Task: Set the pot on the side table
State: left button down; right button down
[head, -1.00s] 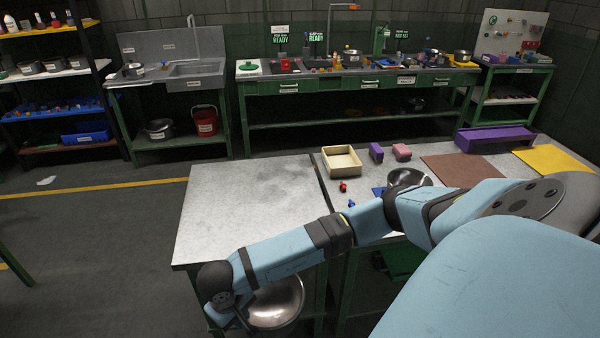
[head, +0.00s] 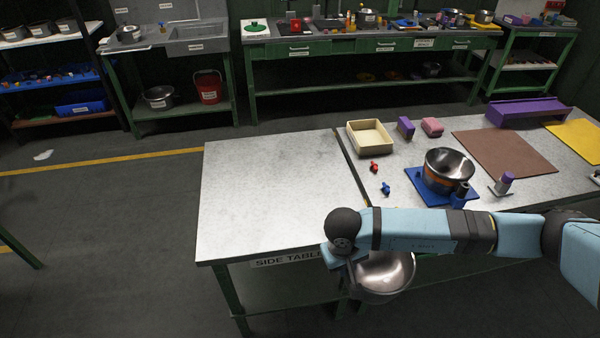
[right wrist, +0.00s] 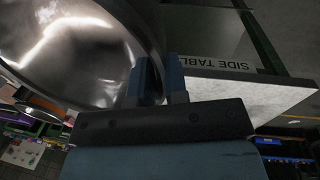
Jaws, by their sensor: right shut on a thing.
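In the right wrist view, the fingers (right wrist: 160,85) close at the rim of the pot (right wrist: 75,50). The side table's label and pale top (right wrist: 250,95) show to the right there, apart from the pot. My left gripper is not in view.
A second metal pot (head: 449,163) stands on a blue base (head: 430,192) on the adjoining workbench. A cream tray (head: 370,136), small red (head: 374,167) and blue (head: 385,188) pieces and a brown mat (head: 503,152) lie near it.

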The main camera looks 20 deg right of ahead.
aim_at(238, 222)
jog(key=i+j+z, duration=0.35)
jog(key=i+j, duration=0.25)
jog(key=j, duration=0.15)
jog(key=i+j, duration=0.3)
jog(key=j, duration=0.15)
